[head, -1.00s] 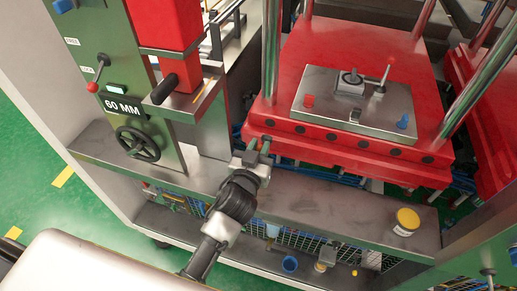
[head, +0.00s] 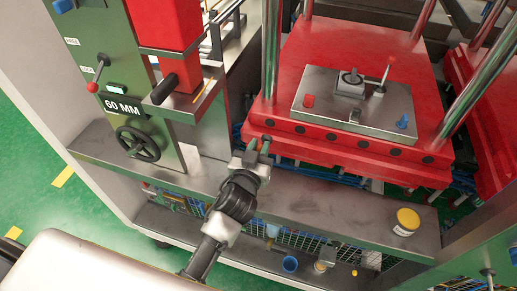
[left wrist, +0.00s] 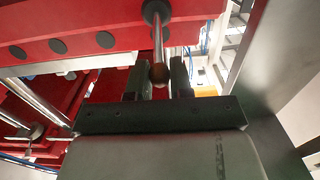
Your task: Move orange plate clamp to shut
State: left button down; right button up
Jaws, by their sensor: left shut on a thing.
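The orange plate clamp (left wrist: 158,45) shows in the left wrist view as a short metal lever on a dark round pivot at the red platen's edge. Its ball knob looks brownish orange and sits between my fingers. My left gripper (left wrist: 158,82) is shut on the lever near the knob. In the head view my left gripper (head: 259,146) is at the front left corner of the red platen (head: 340,160), where its fingers hide most of the lever. My right gripper is in neither view.
A steel plate (head: 330,88) with a red-knobbed lever (head: 386,75) lies on the platen. A steel ledge (head: 320,200) runs in front and carries a yellow-lidded jar (head: 407,221). A green panel with a handwheel (head: 137,144) and a 60 MM display (head: 122,104) stands left.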

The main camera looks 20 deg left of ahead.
pick_arm(q)
jog(key=shift+f, duration=0.15)
dwell(0.3)
jog(key=shift+s+f+b, duration=0.25)
jog(key=shift+f+b, duration=0.2)
jog(key=shift+f, duration=0.1)
jog(key=shift+s+f+b, duration=0.2)
jog(key=shift+f+b, duration=0.25)
jog(key=shift+f, duration=0.15)
jog(key=shift+s+f+b, duration=0.15)
jog(key=shift+f+b, duration=0.8)
jog(key=shift+f, duration=0.15)
